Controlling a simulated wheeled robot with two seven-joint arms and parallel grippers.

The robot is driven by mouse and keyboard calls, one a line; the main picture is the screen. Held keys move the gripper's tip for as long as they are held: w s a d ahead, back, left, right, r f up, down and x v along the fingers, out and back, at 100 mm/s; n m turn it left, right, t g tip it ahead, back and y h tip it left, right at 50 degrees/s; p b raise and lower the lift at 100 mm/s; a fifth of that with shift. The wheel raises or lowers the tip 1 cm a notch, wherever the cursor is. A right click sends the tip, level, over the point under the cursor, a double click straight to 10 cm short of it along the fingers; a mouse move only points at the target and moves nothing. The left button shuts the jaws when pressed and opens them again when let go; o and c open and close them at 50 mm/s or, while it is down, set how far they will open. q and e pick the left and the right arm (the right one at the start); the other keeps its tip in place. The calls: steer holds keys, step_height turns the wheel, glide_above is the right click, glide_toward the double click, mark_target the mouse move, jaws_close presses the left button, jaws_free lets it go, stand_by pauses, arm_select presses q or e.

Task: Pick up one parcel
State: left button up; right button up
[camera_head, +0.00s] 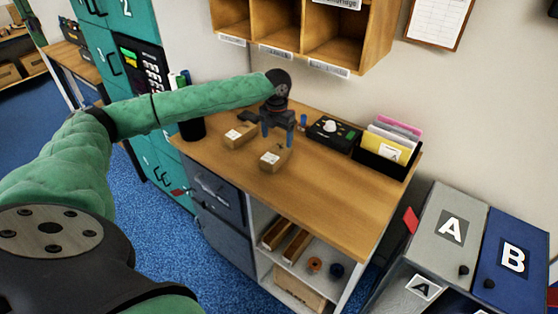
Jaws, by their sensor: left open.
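Two small brown cardboard parcels with white labels stand on the wooden desktop. One parcel (240,135) is on the left. The other parcel (273,158) is to its right and nearer the desk's front edge. My left gripper (277,135) is open, pointing down, with its blue fingers at the back of the right parcel in the picture. I cannot tell whether the fingers touch it. Nothing shows between the fingers. My right gripper is not in view.
The desktop (330,205) is clear to the right. A black device (333,132) and a folder holder (388,158) stand behind. A black pen cup (192,128) stands at the left. A wooden shelf (345,35) hangs above. Grey and blue lettered boxes (512,258) stand at the right.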

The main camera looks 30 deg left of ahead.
mark_target(276, 152)
arm_select(q)
steer(key=shift+w+f, duration=0.2)
steer(key=shift+f, duration=0.35)
steer(key=shift+s+f+p, duration=0.15)
steer(key=shift+f+p, duration=0.15)
steer(key=shift+f, duration=0.8)
steer(key=f+p, duration=0.1)
steer(key=f, duration=0.1)
steer(key=f+p, duration=0.2)
steer(key=shift+s+a+f, duration=0.1)
steer(key=shift+s, duration=0.1)
steer(key=shift+f+p, duration=0.3)
steer(key=shift+f, duration=0.25)
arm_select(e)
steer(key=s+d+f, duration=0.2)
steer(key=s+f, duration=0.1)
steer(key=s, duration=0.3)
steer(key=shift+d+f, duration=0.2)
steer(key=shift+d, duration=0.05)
arm_select(q)
steer(key=shift+c, duration=0.2)
steer(key=c, duration=1.1)
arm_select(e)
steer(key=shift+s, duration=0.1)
